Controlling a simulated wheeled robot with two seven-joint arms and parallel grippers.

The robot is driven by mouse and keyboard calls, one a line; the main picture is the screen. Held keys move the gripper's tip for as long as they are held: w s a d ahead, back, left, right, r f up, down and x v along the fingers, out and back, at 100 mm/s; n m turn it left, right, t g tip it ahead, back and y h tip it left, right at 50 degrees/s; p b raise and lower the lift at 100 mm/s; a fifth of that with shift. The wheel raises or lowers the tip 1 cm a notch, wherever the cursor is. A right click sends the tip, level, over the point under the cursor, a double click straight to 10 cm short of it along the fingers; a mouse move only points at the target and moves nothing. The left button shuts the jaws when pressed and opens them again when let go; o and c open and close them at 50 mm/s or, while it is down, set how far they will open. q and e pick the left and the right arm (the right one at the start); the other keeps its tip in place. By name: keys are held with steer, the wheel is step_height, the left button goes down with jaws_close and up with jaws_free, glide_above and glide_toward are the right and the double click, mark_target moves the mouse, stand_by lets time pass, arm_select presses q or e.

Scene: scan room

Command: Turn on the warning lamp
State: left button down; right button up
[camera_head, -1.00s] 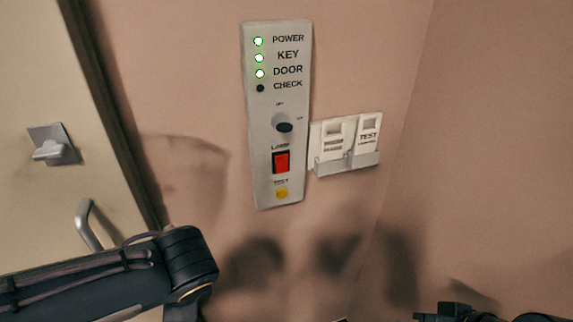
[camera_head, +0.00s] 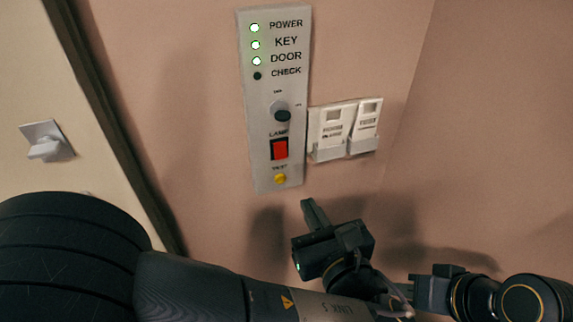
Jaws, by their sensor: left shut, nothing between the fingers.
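A grey control panel (camera_head: 258,120) is mounted on the wall. Its red rocker switch (camera_head: 279,149), under the word LAMP, sits in the lower half, with a yellow TEST button (camera_head: 280,179) below it. No separate warning lamp shows. My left gripper (camera_head: 313,212) is shut and empty, its fingers pointing up, below and slightly right of the panel and apart from the switch in the picture. My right gripper (camera_head: 418,291) is low at the right; its fingers are too dark and small to read.
The POWER, KEY and DOOR lights (camera_head: 256,45) glow green; the CHECK light (camera_head: 257,76) is dark. A rotary knob (camera_head: 281,113) sits above the switch. White card holders (camera_head: 334,130) hang right of the panel. A door (camera_head: 30,90) with a latch (camera_head: 46,141) is at the left.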

mark_target(281, 158)
arm_select(q)
steer(key=p+x, duration=0.3)
steer(key=x, duration=1)
steer(key=shift+w+a, duration=0.15)
steer(key=shift+w, duration=0.15)
steer(key=shift+w+f, duration=0.1)
steer(key=shift+w, duration=0.05)
steer(key=shift+w+a+f+b, duration=0.15)
steer(key=shift+f+b, duration=0.2)
steer(key=shift+b, duration=0.4)
steer(key=shift+r, duration=0.3)
steer(key=shift+f, duration=0.1)
